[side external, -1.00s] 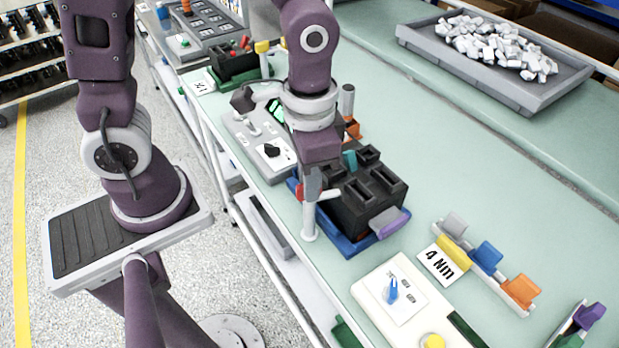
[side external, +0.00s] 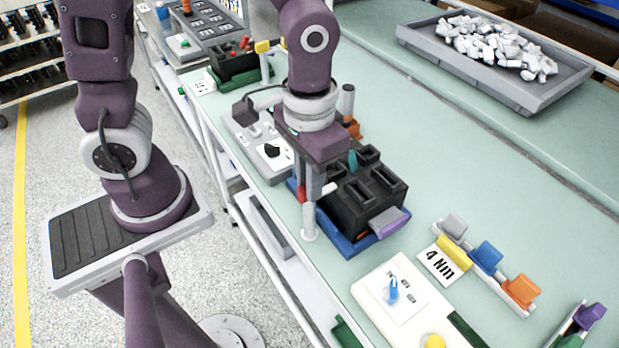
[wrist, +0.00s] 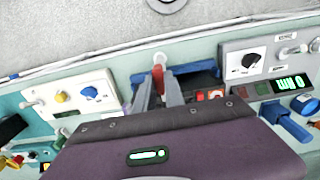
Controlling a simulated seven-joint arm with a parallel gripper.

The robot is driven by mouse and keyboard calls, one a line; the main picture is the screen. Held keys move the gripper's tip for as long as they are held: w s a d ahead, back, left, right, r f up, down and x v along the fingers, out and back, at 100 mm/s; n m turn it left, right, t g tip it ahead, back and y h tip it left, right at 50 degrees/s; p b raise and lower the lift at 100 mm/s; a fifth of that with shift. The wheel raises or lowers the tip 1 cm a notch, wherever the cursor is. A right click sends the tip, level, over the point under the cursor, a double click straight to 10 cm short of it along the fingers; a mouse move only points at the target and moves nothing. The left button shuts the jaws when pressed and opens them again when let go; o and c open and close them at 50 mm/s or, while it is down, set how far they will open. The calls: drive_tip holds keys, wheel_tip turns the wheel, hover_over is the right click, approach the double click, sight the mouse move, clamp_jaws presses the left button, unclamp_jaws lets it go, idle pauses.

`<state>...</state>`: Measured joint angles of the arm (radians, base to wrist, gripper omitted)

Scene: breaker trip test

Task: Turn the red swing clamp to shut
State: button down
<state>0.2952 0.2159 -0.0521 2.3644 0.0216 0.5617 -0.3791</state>
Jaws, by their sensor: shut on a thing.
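The red swing clamp (side external: 302,193) is by the front edge of the blue fixture tray (side external: 342,246), above a white post (side external: 309,226). My gripper (side external: 312,196) points down there, its fingers shut on the red clamp. In the wrist view the clamp's red part (wrist: 157,74) shows between the two fingers (wrist: 159,92), with a white end beyond. The black breaker block (side external: 362,204) sits in the tray, right of my gripper, with a purple lever at its near end. My fingers hide part of the clamp, so I cannot tell whether it presses on the block.
A white panel with a blue knob (side external: 392,292) and yellow button stands at the near right. A grey panel with a black dial (side external: 273,151) is behind left. A rack of coloured pieces (side external: 487,257) lies right. The green bench (side external: 470,165) beyond the tray is clear.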

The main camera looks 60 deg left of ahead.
drive_tip(key=c, duration=1.4)
unclamp_jaws()
drive_tip(key=shift+c, duration=0.2)
wheel_tip(320, 180, up, 7)
drive_tip(key=shift+r, duration=0.1)
drive_tip(key=s+a+r+t, duration=0.5)
drive_tip(key=s+a+r, duration=0.2)
drive_tip(key=a, duration=0.1)
drive_tip(key=shift+s+t, duration=0.2)
drive_tip(key=shift+t, duration=0.1)
